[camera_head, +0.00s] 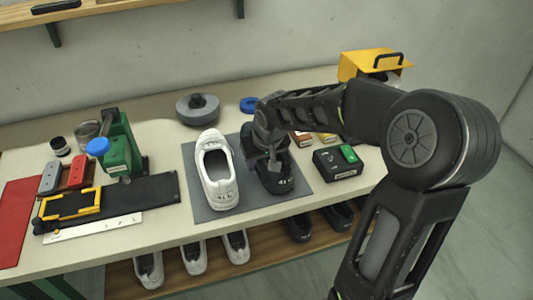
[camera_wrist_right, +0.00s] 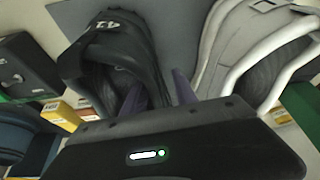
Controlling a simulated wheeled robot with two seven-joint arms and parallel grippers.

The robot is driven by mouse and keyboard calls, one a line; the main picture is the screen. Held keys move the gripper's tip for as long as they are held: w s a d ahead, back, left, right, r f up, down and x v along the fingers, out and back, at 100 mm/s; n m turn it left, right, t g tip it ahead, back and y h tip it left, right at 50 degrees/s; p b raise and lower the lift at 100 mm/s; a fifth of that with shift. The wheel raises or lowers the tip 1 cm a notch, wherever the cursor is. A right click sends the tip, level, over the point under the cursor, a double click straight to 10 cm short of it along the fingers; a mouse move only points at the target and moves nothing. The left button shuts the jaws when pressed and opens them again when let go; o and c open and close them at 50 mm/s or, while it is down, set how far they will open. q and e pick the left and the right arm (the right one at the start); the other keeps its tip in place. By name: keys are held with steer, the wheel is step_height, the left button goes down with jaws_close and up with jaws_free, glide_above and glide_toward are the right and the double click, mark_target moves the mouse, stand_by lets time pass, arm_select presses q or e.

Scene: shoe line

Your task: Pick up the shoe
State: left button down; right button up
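A white shoe (camera_head: 216,177) and a black shoe (camera_head: 277,181) stand side by side on a grey mat (camera_head: 214,208) on the table. My right gripper (camera_head: 274,163) is low over the black shoe, hiding part of it. In the right wrist view its two fingers (camera_wrist_right: 158,92) stand apart at the side of the black shoe (camera_wrist_right: 118,58) that faces the white shoe (camera_wrist_right: 258,52). One finger appears over the shoe's opening and the other outside its side wall. I cannot tell if they touch it. My left gripper is not in view.
A black box with a green button (camera_head: 338,160) stands right of the mat. A grey round object (camera_head: 197,108) and a blue ring (camera_head: 249,104) lie behind. A green tool (camera_head: 122,148) stands left. More shoes (camera_head: 236,246) sit on the lower shelf.

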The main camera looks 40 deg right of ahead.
steer(key=shift+f+b, duration=0.25)
steer(key=shift+b, duration=0.1)
stand_by(0.8)
jaws_close()
stand_by(0.5)
stand_by(1.0)
